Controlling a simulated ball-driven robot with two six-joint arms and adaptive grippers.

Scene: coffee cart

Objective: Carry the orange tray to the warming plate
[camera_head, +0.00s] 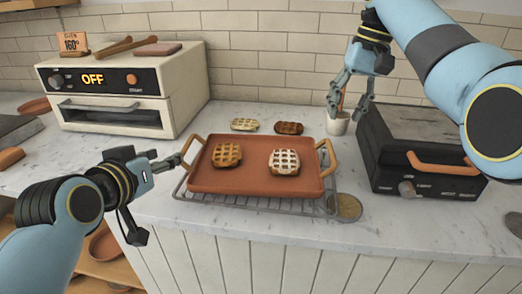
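The orange tray (255,181) lies level on a wire rack (250,202) in the middle of the counter, with a raised handle at each end. A browned waffle (227,155) and a waffle with pale lines on top (284,162) lie on it. My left gripper (160,199) is open at the tray's left end, one finger close to the left handle; I cannot tell whether it touches. My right gripper (349,108) is open and raised behind the tray's right end, near a small pale cup. I cannot tell for certain which thing is the warming plate.
A dark appliance with an orange handle (445,164) stands at right. A cream oven (120,88) reading OFF is at back left. Two waffles (244,124) (289,128) lie behind the tray. The pale cup (338,125) holds a stick. A brass disc (348,207) sits front right.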

